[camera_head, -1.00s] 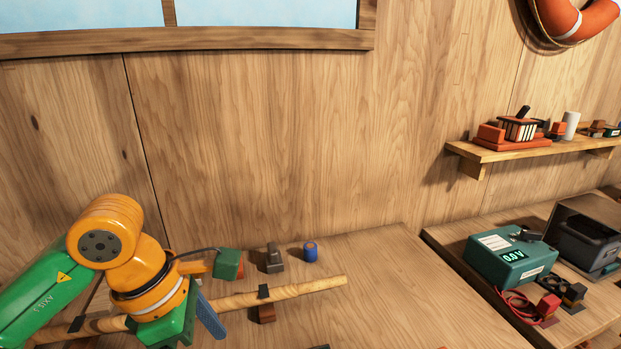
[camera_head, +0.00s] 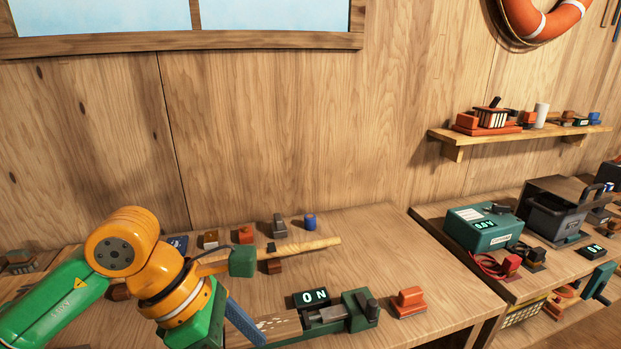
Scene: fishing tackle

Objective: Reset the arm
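My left arm, green and orange, comes in from the left. A green housing and a slanted blue part show there. The fingertips cannot be made out, so its opening is unclear. No held object shows. A small green block (camera_head: 242,262) with a dark cable sits by the wrist. My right gripper is not in view.
A wooden rod (camera_head: 305,245) lies across the bench behind my wrist. A teal meter (camera_head: 484,232) sits on the right bench.

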